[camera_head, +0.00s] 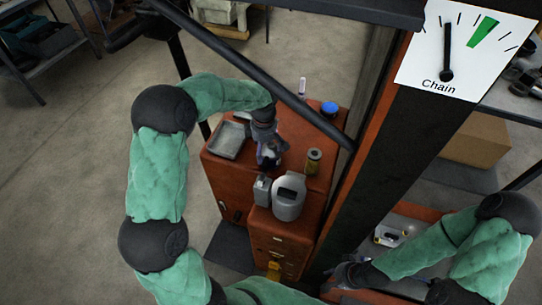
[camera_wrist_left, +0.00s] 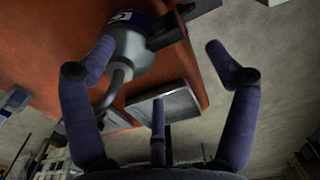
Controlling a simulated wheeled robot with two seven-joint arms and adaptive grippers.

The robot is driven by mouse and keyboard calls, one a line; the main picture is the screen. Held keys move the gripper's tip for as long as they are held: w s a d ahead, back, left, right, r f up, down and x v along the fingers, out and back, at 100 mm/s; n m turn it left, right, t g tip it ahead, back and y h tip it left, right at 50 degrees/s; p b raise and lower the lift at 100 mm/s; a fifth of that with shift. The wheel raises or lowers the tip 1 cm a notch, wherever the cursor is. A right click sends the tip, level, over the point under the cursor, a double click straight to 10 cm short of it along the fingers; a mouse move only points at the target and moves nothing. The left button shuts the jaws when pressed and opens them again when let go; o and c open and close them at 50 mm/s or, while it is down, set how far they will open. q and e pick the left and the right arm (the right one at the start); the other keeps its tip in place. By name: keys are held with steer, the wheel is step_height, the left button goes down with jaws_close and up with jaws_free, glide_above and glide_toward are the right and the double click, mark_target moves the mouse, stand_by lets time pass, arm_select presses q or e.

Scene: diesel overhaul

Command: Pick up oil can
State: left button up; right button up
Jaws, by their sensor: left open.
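A grey-white metal can with a blue label and a curved spout or handle (camera_wrist_left: 132,50) is in the left wrist view, near the left finger; I take it for the oil can. My left gripper (camera_head: 268,150) is over the red cabinet in the head view and mostly hides this can there. In the left wrist view the left gripper (camera_wrist_left: 160,65) has its fingers spread wide, with nothing clamped between them. My right gripper (camera_head: 347,276) is low at the right of the post; its fingers are too small and dark to read.
The red cabinet top (camera_head: 311,190) also bears a metal tray (camera_head: 229,140), an olive can (camera_head: 313,161), a blue-topped container (camera_head: 330,108), a grey jug (camera_head: 289,197) and a small grey container (camera_head: 262,189). A dark diagonal bar (camera_head: 255,70) and a thick post (camera_head: 400,165) stand close by.

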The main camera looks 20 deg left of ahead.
mark_target(266, 158)
arm_select(q)
steer(key=shift+d+f+b, duration=0.15)
steer(key=shift+f+b, duration=0.35)
steer(key=shift+f, duration=1.1)
steer(key=shift+d+f+b, duration=0.1)
steer(key=shift+f+b, duration=0.35)
steer(key=shift+f, duration=1.1)
steer(key=shift+c, duration=0.3)
steer(key=shift+w+r, duration=0.1)
jaws_close()
